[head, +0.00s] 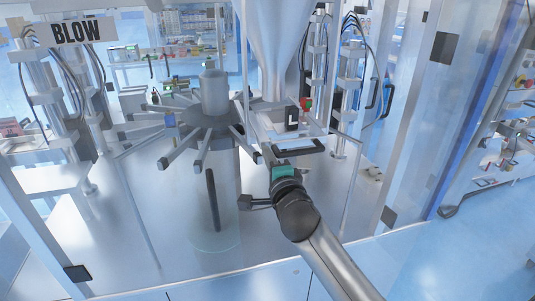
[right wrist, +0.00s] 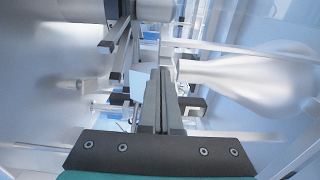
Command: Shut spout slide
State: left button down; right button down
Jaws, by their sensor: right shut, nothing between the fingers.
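The silver funnel (head: 275,50) hangs over a rotary carousel, and its spout ends near a pale plate with a black-edged front (head: 298,147). A small block with a black face (head: 292,116) sits under the spout; I cannot tell which part is the spout slide or how far it is shut. My right gripper (head: 267,152) is just in front and left of the black-edged part. In the right wrist view its two fingers (right wrist: 164,72) are together and empty. A dark part (right wrist: 195,103) shows just beyond them, and the funnel (right wrist: 255,80) lies to the right. My left gripper is out of view.
The carousel (head: 208,130) with several radial arms stands left of my right gripper. Clear enclosure panels and metal posts (head: 455,110) stand at the right. A "BLOW" sign (head: 77,32) is at upper left. The machine deck (head: 100,235) is mostly bare at front left.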

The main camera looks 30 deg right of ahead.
jog(key=shift+w, duration=0.2)
jog(key=shift+b+x, duration=0.55)
jog(key=shift+x, duration=1.8)
jog(key=shift+s, duration=0.1)
